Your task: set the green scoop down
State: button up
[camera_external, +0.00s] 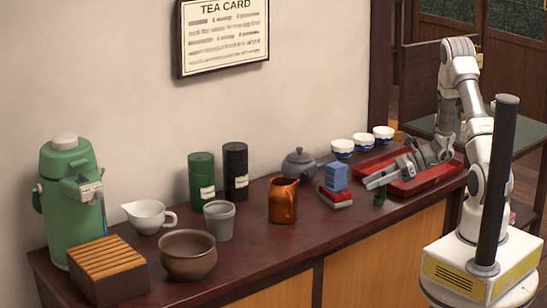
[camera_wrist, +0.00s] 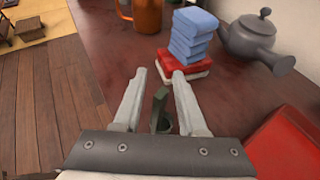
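The green scoop (camera_external: 379,199) is small and dark green, near the front edge of the dark red-brown counter, beside the red tray. In the wrist view the scoop (camera_wrist: 161,103) shows between my fingers, with a gap on either side; its lower part is partly hidden by my gripper. My gripper (camera_external: 370,181) is low over the counter, its fingers pointing left. In the wrist view my gripper (camera_wrist: 159,76) has its fingers spread apart and not closed on the scoop. The scoop appears to rest on the counter, though its contact is hard to see.
Stacked blue packets (camera_external: 336,177) on red and white boxes (camera_external: 335,197) stand just ahead of my fingertips. A grey teapot (camera_external: 298,163), copper pitcher (camera_external: 283,201) and white-blue bowls (camera_external: 342,148) are nearby. The red tray (camera_external: 408,187) lies under my wrist.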

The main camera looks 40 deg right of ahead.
jog(key=shift+r, duration=0.1)
jog(key=shift+d+r, duration=0.15)
jog(key=shift+r, duration=0.05)
jog(key=p+v, duration=0.2)
jog(key=v, duration=0.9)
jog(key=shift+s+d, duration=0.3)
jog(key=s+a+r+n+g+h+b, duration=0.2)
jog(key=s+a+r+n+g+h, duration=0.15)
jog(key=s+a+r+n, duration=0.35)
jog(key=s+a+r+n+g+h+b, duration=0.1)
jog(key=s+a+r+n+g+h, duration=0.3)
jog(key=a+n, duration=0.5)
notch_tip(320, 180, up, 21)
jog(key=s+d+n+t+h+p, duration=0.2)
jog(key=n+t+p, duration=0.4)
jog(key=p, duration=1)
jog(key=n+h, duration=0.1)
jog(key=n, duration=0.2)
jog(key=shift+s+d+h, duration=0.3)
jog(key=shift+s+h, duration=0.05)
jog(key=shift+s, duration=0.05)
